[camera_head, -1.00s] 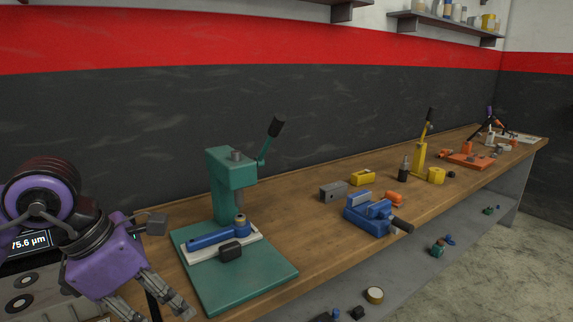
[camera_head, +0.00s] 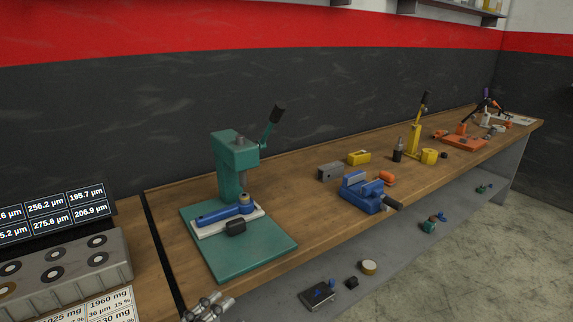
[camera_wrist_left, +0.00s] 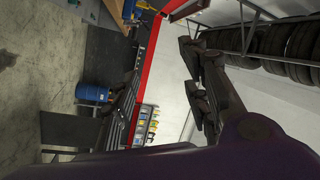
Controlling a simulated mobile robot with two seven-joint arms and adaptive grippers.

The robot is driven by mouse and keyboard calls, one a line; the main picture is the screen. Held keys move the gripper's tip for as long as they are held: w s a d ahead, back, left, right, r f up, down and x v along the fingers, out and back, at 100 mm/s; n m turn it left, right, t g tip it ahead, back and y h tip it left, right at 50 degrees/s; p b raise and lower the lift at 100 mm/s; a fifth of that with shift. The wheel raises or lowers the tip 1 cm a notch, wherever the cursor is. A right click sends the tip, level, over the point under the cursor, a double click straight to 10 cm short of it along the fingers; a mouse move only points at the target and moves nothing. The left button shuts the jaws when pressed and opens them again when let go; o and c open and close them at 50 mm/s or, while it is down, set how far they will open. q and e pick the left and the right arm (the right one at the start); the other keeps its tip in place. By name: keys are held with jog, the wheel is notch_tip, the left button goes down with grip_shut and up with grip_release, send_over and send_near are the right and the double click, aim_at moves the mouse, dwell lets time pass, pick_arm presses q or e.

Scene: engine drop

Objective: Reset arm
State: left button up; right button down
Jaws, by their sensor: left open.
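My left gripper (camera_wrist_left: 192,74) shows in the left wrist view with dark fingers spread apart and nothing between them. In the head view, only grey metal fingertips (camera_head: 208,307) of one of my grippers, apparently the left, show at the bottom edge, in front of the bench. The rest of that arm is out of the picture. The green press (camera_head: 232,166) stands on its base plate at the left of the wooden bench (camera_head: 300,215), its black-tipped lever (camera_head: 272,125) raised. A blue part (camera_head: 222,213) lies on a pale plate under the press.
A blue vise (camera_head: 362,191), a grey block (camera_head: 329,171) and a yellow block (camera_head: 358,157) stand right of the press. A grey panel with round sockets (camera_head: 70,265) and a display (camera_head: 55,215) is at left. A blue barrel (camera_wrist_left: 93,92) shows in the wrist view.

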pick_arm(q)
jog(key=s+a+f+n+y+p, duration=0.1)
jog(key=s+a+f+n+y, duration=0.35)
jog(key=f+n, duration=0.3)
jog(key=s+a+f+n+y, duration=0.4)
jog(key=f+n+y, duration=0.2)
jog(key=f, duration=0.3)
jog(key=s+f+n+g+y+p, duration=0.1)
jog(key=s+f+n+g, duration=0.5)
jog(key=s+f, duration=0.6)
jog(key=s+d, duration=0.1)
jog(key=s, duration=0.3)
jog(key=shift+f+y, duration=0.25)
jog(key=shift+y, duration=0.1)
pick_arm(e)
jog(key=r, duration=0.1)
jog(key=w+r, duration=0.1)
jog(key=r, duration=0.1)
jog(key=shift+w+a, duration=0.15)
jog(key=shift+w, duration=0.1)
jog(key=shift+w+r+t, duration=0.2)
jog(key=shift+w+t, duration=0.1)
jog(key=shift+w, duration=0.15)
